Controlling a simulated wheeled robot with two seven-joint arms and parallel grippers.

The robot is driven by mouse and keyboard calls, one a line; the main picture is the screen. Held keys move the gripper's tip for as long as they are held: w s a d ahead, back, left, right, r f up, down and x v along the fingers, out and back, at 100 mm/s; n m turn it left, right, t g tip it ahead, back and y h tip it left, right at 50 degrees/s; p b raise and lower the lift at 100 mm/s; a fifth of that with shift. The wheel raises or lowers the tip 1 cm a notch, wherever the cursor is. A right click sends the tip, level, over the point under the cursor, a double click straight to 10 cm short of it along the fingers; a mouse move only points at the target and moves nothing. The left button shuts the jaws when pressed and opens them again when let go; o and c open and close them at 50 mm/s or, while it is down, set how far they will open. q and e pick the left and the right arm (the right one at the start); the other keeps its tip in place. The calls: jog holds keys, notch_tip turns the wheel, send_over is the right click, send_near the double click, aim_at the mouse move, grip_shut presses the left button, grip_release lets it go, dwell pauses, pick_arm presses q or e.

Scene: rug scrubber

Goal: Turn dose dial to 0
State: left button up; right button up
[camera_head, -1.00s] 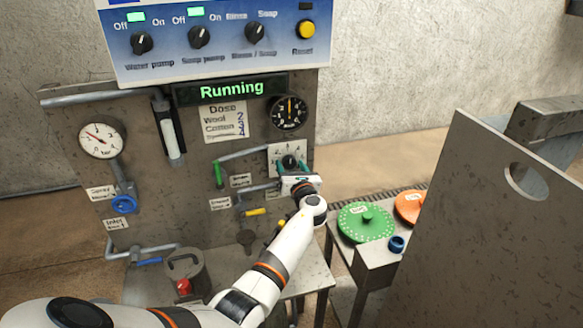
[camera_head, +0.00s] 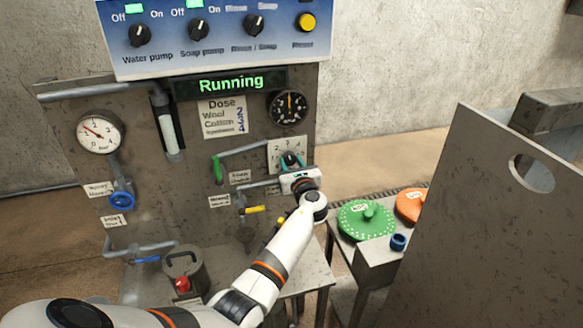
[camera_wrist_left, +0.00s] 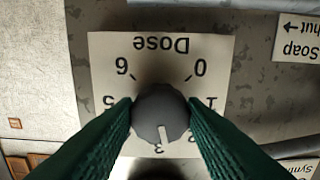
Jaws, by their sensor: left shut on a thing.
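The dose dial (camera_wrist_left: 160,112) is a round dark grey knob with a white pointer mark. In the left wrist view it appears upside down on a white "Dose" plate (camera_wrist_left: 160,55) with printed numbers. The pointer is close to 3, slightly to the 2 side. The 0 stands at the plate's upper right in that view. My left gripper (camera_wrist_left: 160,118) is shut on the dial, with one green finger on each side; the left finger hides the 4. In the head view, the gripper (camera_head: 292,164) covers the lower part of the dial plate (camera_head: 275,150).
A yellow-handled valve (camera_head: 256,210) and a green lever (camera_head: 217,168) sit left of my gripper. The display (camera_head: 231,83) reads "Running". A green disc (camera_head: 366,220) lies on the stand at right. A tall grey panel (camera_head: 450,230) blocks the far right.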

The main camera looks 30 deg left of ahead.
pick_arm(q)
jog(key=n+b, duration=0.2)
jog(key=n, duration=0.1)
jog(key=n+b, duration=0.1)
jog(key=shift+f+n, duration=0.3)
jog(key=n+b, duration=1.3)
jog(key=n, duration=0.1)
jog(key=shift+w+d+n+b, duration=0.1)
jog(key=shift+n+b, duration=0.2)
jog(key=shift+b, duration=0.05)
jog(key=n+b, duration=0.3)
jog(key=shift+r+n, duration=0.1)
jog(key=shift+n, duration=0.2)
jog(key=shift+r+n+b, duration=0.1)
jog(key=shift+n+b, duration=0.55)
jog(key=shift+n, duration=0.15)
jog(key=o, duration=1)
jog(key=shift+r, duration=0.1)
